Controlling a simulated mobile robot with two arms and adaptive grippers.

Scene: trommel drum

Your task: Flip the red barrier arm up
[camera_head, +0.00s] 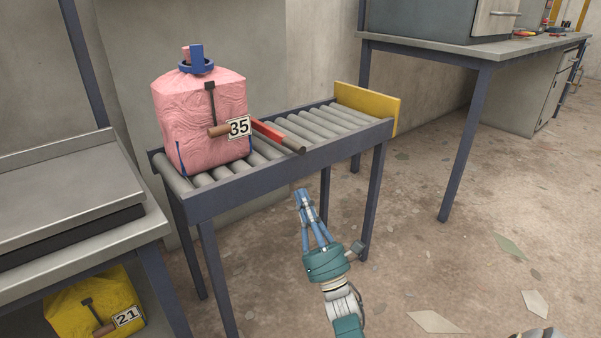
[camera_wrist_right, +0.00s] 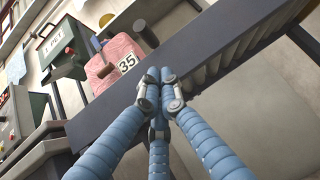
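The red barrier arm (camera_head: 270,133) is a short red bar with a dark end. It lies low across the roller conveyor (camera_head: 225,200), its dark end over the near side rail. Its left end is hidden behind the number 35 tag of the pink sack (camera_head: 200,115). My right gripper (camera_head: 303,192) is below and in front of the bar's dark end, apart from it, with its fingers together and empty. In the right wrist view the fingertips (camera_wrist_right: 160,76) meet before the conveyor's side rail (camera_wrist_right: 200,60); I cannot clearly make out the red bar there. My left gripper is out of view.
The pink sack stands on the rollers left of the bar. A yellow end plate (camera_head: 367,106) closes the conveyor's right end. A metal bench (camera_head: 70,190) stands at left, a yellow sack (camera_head: 95,300) beneath it. Floor to the right is open, with scattered shards.

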